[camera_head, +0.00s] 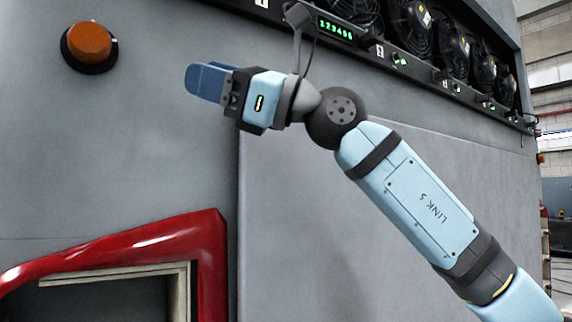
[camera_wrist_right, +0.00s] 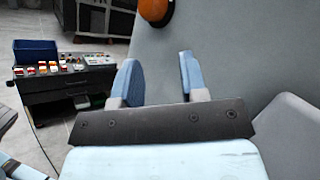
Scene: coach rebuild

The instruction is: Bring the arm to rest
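My right arm comes in from the lower right of the head view and reaches up and to the left. My right gripper (camera_head: 199,80) is at its end, in front of the grey panel wall (camera_head: 130,150), with its blue fingers pointing left. In the right wrist view the two blue fingers (camera_wrist_right: 158,78) stand apart with nothing between them, so the gripper is open and empty.
An orange dome lamp (camera_head: 89,43) on the wall is left of and above my right gripper. Black fans (camera_head: 413,27) and a green-lit display (camera_head: 336,28) line the upper right. A red frame (camera_head: 150,245) surrounds an opening below. A dark cart (camera_wrist_right: 70,95) stands left in the wrist view.

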